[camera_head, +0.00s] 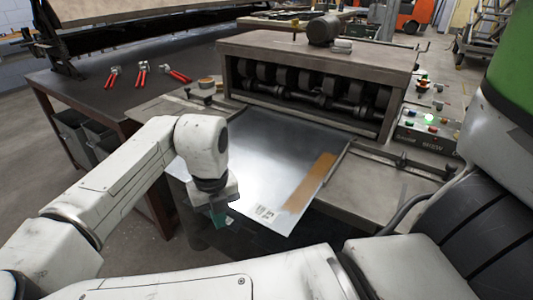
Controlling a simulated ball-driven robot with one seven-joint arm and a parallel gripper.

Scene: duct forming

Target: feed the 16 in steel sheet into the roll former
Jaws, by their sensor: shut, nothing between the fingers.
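The steel sheet (262,160) lies flat on the infeed table of the roll former (310,55). Its far edge is at the opening under the rollers (310,88); I cannot tell whether the rollers grip it. Its near edge sticks out past the table front. A brown strip (309,182) and a small printed label (265,213) are on its right and near parts. My gripper (222,218) is at the sheet's near left edge, pointing down, shut and empty. Its fingertips are mostly hidden, and I cannot tell whether it touches the sheet.
A control panel (428,127) with a lit green button stands right of the rollers. Guide rails flank the sheet. An orange forklift (408,14) is far back.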

